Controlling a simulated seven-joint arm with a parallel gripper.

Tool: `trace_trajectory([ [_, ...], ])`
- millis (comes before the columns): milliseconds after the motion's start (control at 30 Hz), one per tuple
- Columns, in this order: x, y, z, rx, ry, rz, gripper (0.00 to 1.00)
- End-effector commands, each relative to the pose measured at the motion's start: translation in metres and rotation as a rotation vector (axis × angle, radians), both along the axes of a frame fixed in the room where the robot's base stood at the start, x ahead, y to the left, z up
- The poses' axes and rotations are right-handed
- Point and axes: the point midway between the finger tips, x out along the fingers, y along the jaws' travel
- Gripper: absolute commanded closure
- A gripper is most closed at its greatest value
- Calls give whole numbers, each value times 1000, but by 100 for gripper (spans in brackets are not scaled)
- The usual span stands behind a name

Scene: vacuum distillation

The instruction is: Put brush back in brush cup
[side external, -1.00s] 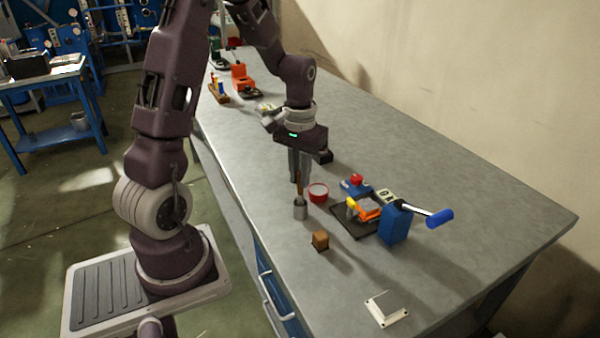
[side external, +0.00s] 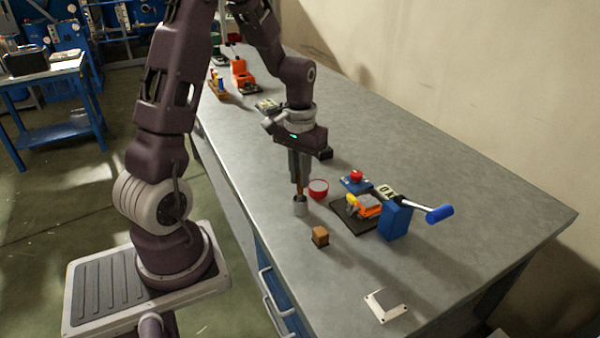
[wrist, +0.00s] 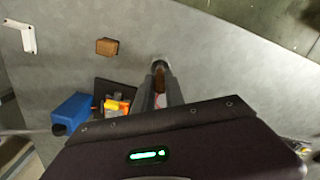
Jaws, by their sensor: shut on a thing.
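My gripper (side external: 299,181) points straight down and is shut on the brush (side external: 299,190), whose brown handle shows just below the fingers. The brush is upright, and its lower end is at the mouth of the grey cylindrical brush cup (side external: 300,207). The cup's wall hides the lower end, so I cannot tell how deep it sits. In the wrist view the brown brush (wrist: 159,80) shows between the two fingers, with the cup (wrist: 160,63) just beyond their tips.
A red round dish (side external: 318,189) stands close right of the cup. A brown block (side external: 320,236) lies in front. A dark pad (side external: 345,216) with orange and yellow parts, a blue box (side external: 394,222) with a crank handle, and a red-knobbed blue base (side external: 356,180) stand to the right.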

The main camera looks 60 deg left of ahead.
Motion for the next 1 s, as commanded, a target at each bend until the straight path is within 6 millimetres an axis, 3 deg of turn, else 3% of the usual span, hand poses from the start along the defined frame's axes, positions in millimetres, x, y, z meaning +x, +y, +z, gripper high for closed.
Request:
trace_trajectory([
  [1000, 0, 0, -12, 0, 0, 0, 100],
])
